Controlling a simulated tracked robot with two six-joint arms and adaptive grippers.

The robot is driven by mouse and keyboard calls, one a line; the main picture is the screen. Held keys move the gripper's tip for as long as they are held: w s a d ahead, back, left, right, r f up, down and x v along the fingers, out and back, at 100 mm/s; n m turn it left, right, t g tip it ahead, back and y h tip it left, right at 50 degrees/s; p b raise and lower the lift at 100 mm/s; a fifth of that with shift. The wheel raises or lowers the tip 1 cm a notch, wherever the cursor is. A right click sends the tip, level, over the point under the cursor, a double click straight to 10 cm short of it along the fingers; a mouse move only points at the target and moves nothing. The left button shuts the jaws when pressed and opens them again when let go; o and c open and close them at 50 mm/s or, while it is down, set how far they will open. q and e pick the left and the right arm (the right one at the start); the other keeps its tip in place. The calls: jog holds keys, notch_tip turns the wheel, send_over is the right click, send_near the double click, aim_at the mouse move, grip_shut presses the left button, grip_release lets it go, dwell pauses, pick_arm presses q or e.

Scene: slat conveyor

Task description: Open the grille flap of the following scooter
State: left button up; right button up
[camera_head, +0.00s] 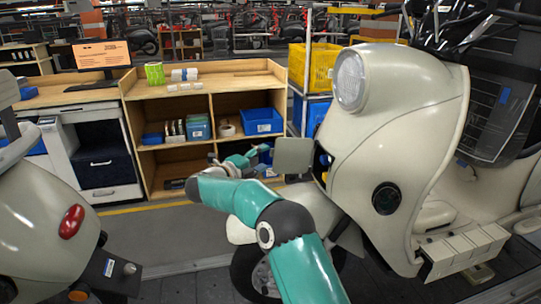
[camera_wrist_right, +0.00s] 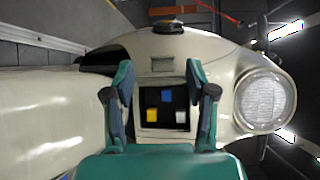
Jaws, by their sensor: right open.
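The cream scooter (camera_head: 415,105) stands at the right with its front facing left. Its grille flap (camera_head: 293,155) is a small beige panel standing out from the front below the headlight, swung open. Behind it a dark opening shows; in the right wrist view this opening (camera_wrist_right: 180,98) holds blue, yellow and white blocks. My right gripper (camera_head: 262,160) is open and empty in front of the flap and opening. In the right wrist view, its fingers (camera_wrist_right: 160,70) are spread on either side of the opening. I cannot tell whether they touch the flap. My left gripper is out of view.
Another cream scooter's rear (camera_head: 35,235) is at the left. Behind the gap between them stands a wooden shelf (camera_head: 200,95) with blue bins. A yellow crate (camera_head: 313,66) stands behind the headlight (camera_head: 350,80). The floor between the scooters is clear.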

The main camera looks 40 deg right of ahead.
jog(key=a, duration=0.6)
jog(key=shift+s+r, duration=0.2)
jog(key=shift+s, duration=0.2)
